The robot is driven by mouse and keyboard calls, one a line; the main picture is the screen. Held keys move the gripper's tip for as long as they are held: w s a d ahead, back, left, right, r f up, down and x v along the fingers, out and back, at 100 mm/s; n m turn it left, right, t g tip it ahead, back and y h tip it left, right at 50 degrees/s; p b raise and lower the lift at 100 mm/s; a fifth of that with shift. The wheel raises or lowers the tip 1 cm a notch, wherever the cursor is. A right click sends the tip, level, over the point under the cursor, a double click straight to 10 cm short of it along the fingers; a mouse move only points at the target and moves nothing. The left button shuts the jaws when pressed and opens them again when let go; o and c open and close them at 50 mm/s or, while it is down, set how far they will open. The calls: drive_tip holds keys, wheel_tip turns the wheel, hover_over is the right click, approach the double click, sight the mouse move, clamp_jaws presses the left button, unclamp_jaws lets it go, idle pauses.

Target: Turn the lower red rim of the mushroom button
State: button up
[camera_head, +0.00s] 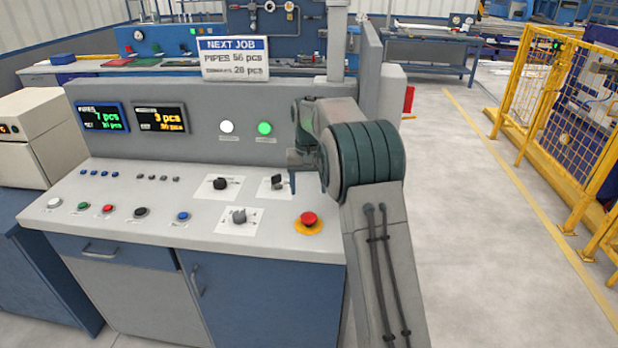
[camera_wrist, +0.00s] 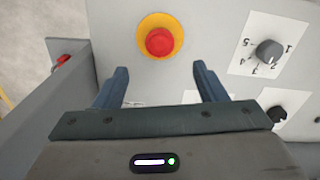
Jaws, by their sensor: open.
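The red mushroom button (camera_head: 309,219) sits on a yellow ring at the front right of the sloped console top. In the wrist view the button (camera_wrist: 160,41) shows at the top centre, ahead of the fingers, with its yellow ring (camera_wrist: 176,30) around it. A narrower red part of it cannot be told from the cap. My gripper (camera_wrist: 160,80) is open and empty, its two blue-grey fingers apart and not touching the button. In the head view my gripper (camera_head: 292,168) is partly hidden by my arm, above the console behind the button.
The console (camera_head: 268,240) carries rotary knobs (camera_head: 239,215) left of the button, also a numbered knob (camera_wrist: 268,52) in the wrist view. An upright panel (camera_head: 200,118) with screens and lamps stands behind. A grey side wall (camera_wrist: 60,110) lies at left in the wrist view.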

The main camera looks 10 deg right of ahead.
drive_tip(key=shift+r, duration=1.75)
drive_tip(key=s+r+t, duration=0.1)
drive_tip(key=s+r, duration=0.2)
drive_tip(key=s, duration=0.6)
drive_tip(key=s+r+t, duration=0.1)
drive_tip(key=s+r, duration=0.3)
drive_tip(key=s, duration=0.5)
drive_tip(key=s+f, duration=0.3)
drive_tip(key=s, duration=0.7)
drive_tip(key=s+f+n+t, duration=0.1)
drive_tip(key=s+f, duration=0.2)
drive_tip(key=s, duration=0.6)
drive_tip(key=shift+s, duration=0.35)
drive_tip(key=shift+a, duration=0.1)
